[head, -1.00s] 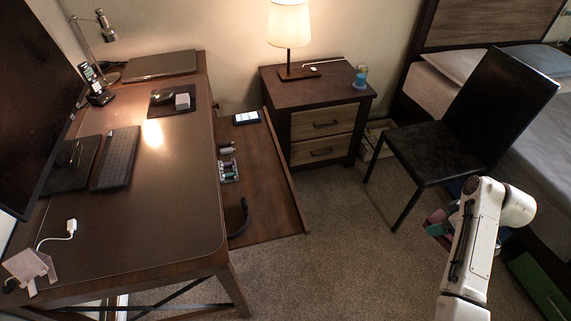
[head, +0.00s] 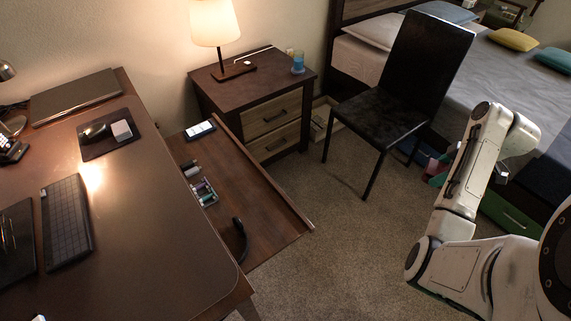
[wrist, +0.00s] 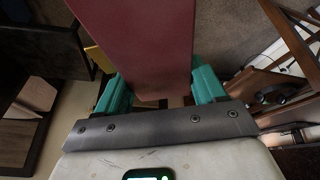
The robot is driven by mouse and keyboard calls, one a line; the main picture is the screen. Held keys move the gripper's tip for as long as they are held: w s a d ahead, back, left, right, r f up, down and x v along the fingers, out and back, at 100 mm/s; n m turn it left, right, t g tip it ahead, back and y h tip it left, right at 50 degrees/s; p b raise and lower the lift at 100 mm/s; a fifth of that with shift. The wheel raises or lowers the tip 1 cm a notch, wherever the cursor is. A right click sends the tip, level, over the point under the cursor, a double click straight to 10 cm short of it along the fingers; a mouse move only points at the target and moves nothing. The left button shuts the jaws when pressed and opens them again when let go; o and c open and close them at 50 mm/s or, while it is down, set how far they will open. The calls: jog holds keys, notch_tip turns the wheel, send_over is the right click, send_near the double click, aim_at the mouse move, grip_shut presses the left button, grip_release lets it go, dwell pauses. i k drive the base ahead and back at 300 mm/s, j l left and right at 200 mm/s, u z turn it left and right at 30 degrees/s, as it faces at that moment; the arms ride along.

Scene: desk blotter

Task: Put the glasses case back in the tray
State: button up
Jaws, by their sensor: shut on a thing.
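In the wrist view, my gripper (wrist: 160,88) has its teal fingers closed on the sides of a long, flat, dark red thing (wrist: 140,40), which looks like the glasses case. It extends from between the fingers out past the top of the picture. In the head view my white arm is at the right and hides most of the gripper. The desk's pull-out wooden tray (head: 270,203) is in the head view, left of centre, well apart from my arm. It is open, and its front part is bare.
The tray holds a phone (head: 200,130), a small organizer (head: 204,193) and a black headset (head: 238,240). The desk (head: 150,220) overhangs its left side. A black chair (head: 385,115) stands beyond, near a nightstand (head: 255,95) and the bed. Open carpet (head: 340,240) lies between tray and arm.

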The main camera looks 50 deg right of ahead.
aim_at(266, 216)
jog(key=i+j, duration=0.95)
jog(key=i, duration=0.25)
